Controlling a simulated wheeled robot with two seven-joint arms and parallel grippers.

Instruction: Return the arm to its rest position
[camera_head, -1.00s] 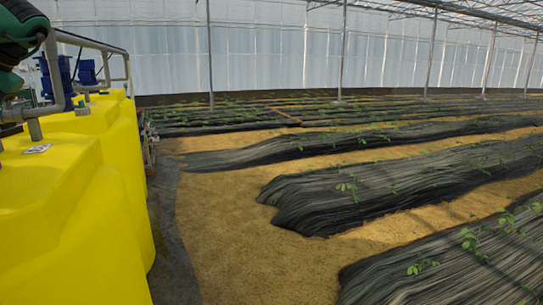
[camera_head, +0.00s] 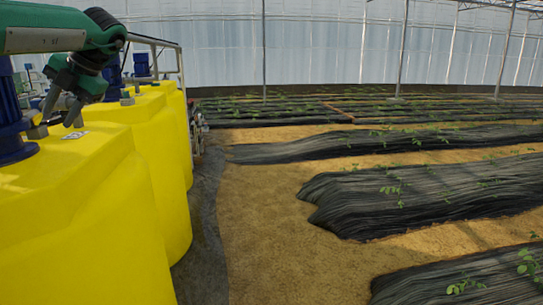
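My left arm (camera_head: 45,38), green and dark grey, comes in from the left edge at the upper left of the head view and bends down at the wrist. My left gripper (camera_head: 60,112) hangs from it, fingers pointing down, over the near yellow tank. Its two grey fingers look apart, with nothing seen between them. Whether the fingertips touch the tank top or a fitting there cannot be told. My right gripper is not in view.
Yellow tanks (camera_head: 125,190) stand in a row at the left, with blue motors (camera_head: 141,64) and a grey pipe frame (camera_head: 160,42) on top. Bare sandy ground (camera_head: 275,245) lies to their right. Black-covered plant beds (camera_head: 430,195) lie beyond. A translucent wall (camera_head: 330,45) closes the back.

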